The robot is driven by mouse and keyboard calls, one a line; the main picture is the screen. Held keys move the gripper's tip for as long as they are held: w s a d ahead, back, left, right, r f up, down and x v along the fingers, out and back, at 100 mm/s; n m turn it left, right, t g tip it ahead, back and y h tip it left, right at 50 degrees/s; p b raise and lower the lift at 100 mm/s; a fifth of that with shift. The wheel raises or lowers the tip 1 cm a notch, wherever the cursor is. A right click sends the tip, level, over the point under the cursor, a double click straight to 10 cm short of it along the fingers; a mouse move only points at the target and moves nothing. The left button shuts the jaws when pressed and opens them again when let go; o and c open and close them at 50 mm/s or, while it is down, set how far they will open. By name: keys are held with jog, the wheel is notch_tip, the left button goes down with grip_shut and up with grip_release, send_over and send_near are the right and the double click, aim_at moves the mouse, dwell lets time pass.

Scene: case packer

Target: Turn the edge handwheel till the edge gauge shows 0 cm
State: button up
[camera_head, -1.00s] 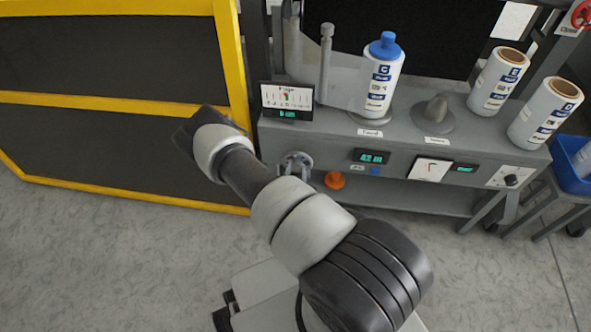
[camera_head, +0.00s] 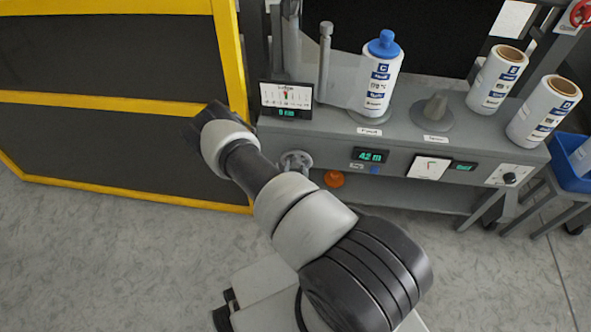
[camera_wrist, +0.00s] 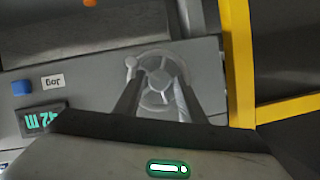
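The edge handwheel (camera_head: 297,161) is a small grey wheel on the left of the machine's front, partly hidden by my arm in the head view. In the wrist view the handwheel (camera_wrist: 161,76) shows spokes, a hub and a small knob on its rim. My gripper (camera_wrist: 158,92) is open, its two dark fingers apart in front of the wheel with nothing held between them; whether they touch it I cannot tell.
A green display (camera_head: 370,155) reads 42 m, with a blue button (camera_head: 375,170) and an orange knob (camera_head: 334,179) below. A blue-capped roll (camera_head: 380,80) stands on the machine. A yellow-framed dark panel (camera_head: 110,108) stands close on the left. The front floor is clear.

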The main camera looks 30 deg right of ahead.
jog(key=p+v, duration=0.3)
jog(key=v, duration=1.4)
jog(key=shift+s, duration=0.2)
